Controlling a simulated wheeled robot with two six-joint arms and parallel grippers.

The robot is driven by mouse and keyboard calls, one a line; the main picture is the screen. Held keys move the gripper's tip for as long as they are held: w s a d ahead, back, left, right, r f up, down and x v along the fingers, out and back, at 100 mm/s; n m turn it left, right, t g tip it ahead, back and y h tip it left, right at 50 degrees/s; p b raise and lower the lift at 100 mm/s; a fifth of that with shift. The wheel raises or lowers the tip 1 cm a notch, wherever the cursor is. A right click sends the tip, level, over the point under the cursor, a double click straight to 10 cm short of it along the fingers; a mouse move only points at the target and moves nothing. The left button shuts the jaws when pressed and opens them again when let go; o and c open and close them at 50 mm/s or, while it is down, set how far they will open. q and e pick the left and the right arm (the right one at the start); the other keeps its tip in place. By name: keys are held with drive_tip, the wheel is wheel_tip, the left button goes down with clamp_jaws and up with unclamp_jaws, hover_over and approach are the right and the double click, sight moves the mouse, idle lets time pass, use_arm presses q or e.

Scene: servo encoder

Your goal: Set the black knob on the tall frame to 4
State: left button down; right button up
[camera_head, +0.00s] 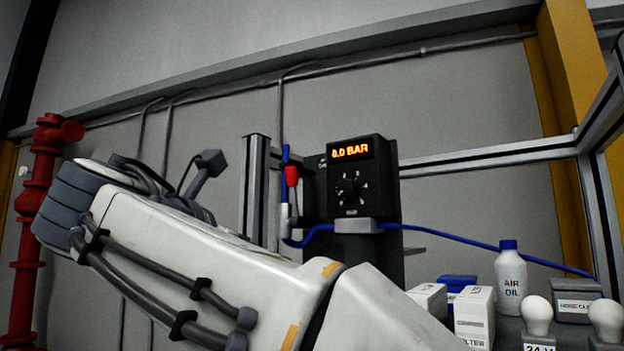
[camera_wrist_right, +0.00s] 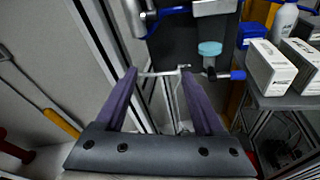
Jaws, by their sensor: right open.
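The black knob (camera_head: 347,188) is on the dark control box (camera_head: 390,200) on the tall frame (camera_head: 257,190). Small white marks ring the knob, but its exact setting is too small to read. The lit orange display (camera_head: 350,151) above it reads BAR after a number whose first digit is unclear. My right gripper (camera_wrist_right: 158,74) shows in the right wrist view, open, with nothing held between its purple fingers. The knob is outside that view, and the fingers point toward the lower part of the frame. My left gripper is in neither view.
A blue hose (camera_head: 450,236) runs from the grey fitting (camera_head: 356,226) below the box. A red-and-blue handled part (camera_head: 292,176) stands left of the box. An oil bottle (camera_head: 510,279), white cartons (camera_head: 474,316) and bulbs (camera_head: 537,312) crowd the right. A turquoise-topped part (camera_wrist_right: 210,48) is near my fingers.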

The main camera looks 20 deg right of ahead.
sight(344, 189)
drive_tip(key=s+d+r+m+g+h, duration=0.2)
drive_tip(key=s+d+r+h, duration=0.25)
drive_tip(key=r, duration=0.55)
drive_tip(key=x, duration=0.9)
drive_tip(key=shift+d+f+p, duration=0.1)
drive_tip(key=shift+d+p, duration=0.05)
drive_tip(key=shift+p, duration=0.15)
clamp_jaws()
